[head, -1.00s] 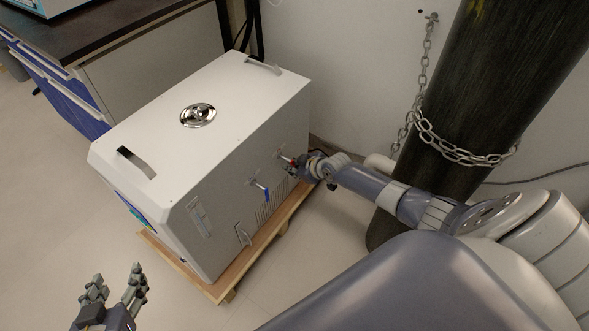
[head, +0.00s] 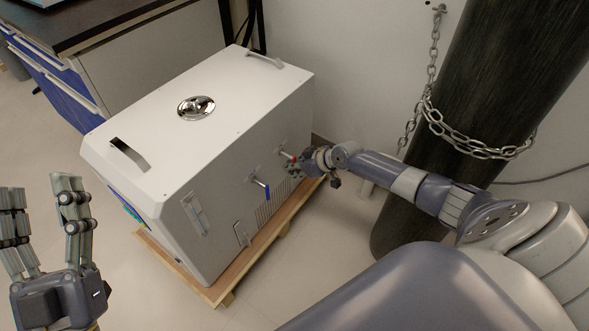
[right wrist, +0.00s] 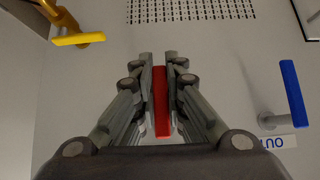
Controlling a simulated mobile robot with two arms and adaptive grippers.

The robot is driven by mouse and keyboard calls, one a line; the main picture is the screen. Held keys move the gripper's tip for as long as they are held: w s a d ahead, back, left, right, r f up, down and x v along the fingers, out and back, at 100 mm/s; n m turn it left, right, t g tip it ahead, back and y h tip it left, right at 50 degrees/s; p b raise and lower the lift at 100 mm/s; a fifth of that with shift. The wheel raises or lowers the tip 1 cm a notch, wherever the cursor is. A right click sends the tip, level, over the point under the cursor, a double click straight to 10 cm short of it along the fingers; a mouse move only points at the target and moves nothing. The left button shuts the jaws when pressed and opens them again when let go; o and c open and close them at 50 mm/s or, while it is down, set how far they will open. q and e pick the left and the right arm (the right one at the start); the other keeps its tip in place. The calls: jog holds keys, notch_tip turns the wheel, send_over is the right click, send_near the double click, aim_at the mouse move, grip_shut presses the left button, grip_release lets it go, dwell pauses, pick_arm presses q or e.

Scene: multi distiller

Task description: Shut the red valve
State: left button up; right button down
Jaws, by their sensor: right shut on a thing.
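The red valve handle (right wrist: 161,100) stands lengthwise between the two fingers of my right gripper (right wrist: 161,85) in the right wrist view. The fingers are closed on it. In the head view a bit of the red valve (head: 291,157) shows on the side of the white distiller box (head: 240,140), with my right gripper (head: 297,168) at it. The handle's base is partly hidden by the gripper. My left gripper (head: 40,235) is at the lower left of the head view, raised, with its fingers apart and nothing between them.
A blue valve (head: 263,187) is beside the red one and shows at the right of the right wrist view (right wrist: 291,92). A yellow valve (right wrist: 79,39) is on the other side. The box stands on a wooden pallet (head: 224,293). A dark chained cylinder (head: 470,110) stands behind my right arm.

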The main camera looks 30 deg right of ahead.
pick_arm(q)
jog(key=shift+s+r+t, duration=0.4)
jog(key=shift+s+r, duration=0.05)
jog(key=shift+r, duration=0.1)
pick_arm(e)
jog(key=shift+a, duration=0.1)
jog(key=c, duration=1.6)
grip_release()
jog(key=shift+c, duration=0.2)
pick_arm(q)
jog(key=shift+a, duration=0.1)
pick_arm(e)
jog(key=v, duration=0.7)
jog(key=shift+s+r, duration=0.15)
